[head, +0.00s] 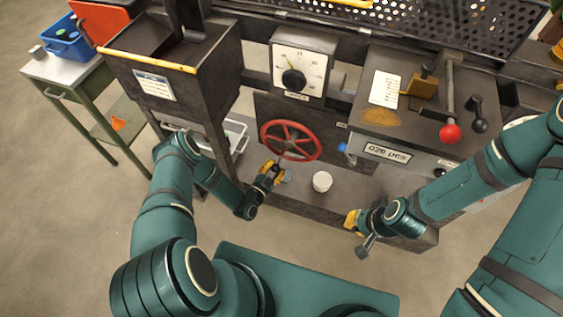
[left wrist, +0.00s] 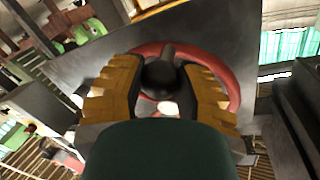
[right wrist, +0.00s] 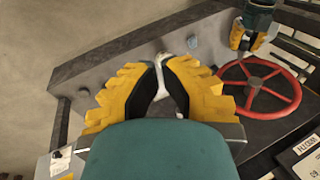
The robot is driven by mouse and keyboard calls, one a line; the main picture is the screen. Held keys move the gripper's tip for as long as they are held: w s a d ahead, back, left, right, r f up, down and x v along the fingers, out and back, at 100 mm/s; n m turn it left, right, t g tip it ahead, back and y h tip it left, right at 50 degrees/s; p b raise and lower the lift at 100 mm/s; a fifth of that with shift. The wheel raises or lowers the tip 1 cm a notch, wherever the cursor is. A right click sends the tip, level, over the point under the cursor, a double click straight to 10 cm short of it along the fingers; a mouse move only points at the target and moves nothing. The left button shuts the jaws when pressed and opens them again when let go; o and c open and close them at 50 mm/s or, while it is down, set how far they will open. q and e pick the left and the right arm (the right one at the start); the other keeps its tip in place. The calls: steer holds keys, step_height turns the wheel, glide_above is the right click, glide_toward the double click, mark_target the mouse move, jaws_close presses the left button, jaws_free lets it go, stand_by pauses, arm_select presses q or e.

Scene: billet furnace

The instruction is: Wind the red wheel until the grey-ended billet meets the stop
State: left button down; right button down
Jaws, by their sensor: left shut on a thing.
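The red wheel (head: 291,140) is upright on the front of the dark machine, below a white dial. It also shows in the left wrist view (left wrist: 236,92) and the right wrist view (right wrist: 262,88). My left gripper (head: 275,172) is at the wheel's lower left rim, its fingers closed around a dark round handle knob (left wrist: 163,80). My right gripper (head: 353,218) is apart from the wheel, low over the bench's front edge. Its fingertips (right wrist: 163,62) are close together; a pale shape shows between them, unclear whether held or behind. I cannot make out the grey-ended billet or the stop.
A white cup (head: 322,181) stands on the low bench between my grippers. A box with a red-knobbed lever (head: 450,132) and counter is at the right. A dark hopper (head: 175,75) is at the left. A side table (head: 75,68) with a blue bin stands further left.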

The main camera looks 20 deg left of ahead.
mark_target(265, 143)
arm_select(q)
steer(key=a+r+m+g+y+p, duration=0.1)
steer(key=a+r+m+y+p, duration=0.1)
steer(key=a+r+m+p, duration=0.4)
steer(key=shift+w+a+r+m+p, duration=0.25)
steer(key=shift+r+m+p, duration=0.5)
steer(key=shift+m, duration=0.95)
steer(key=shift+f, duration=0.15)
steer(key=c, duration=0.6)
jaws_free()
steer(key=shift+s, duration=0.1)
steer(key=v, duration=1.2)
steer(key=shift+d, duration=0.15)
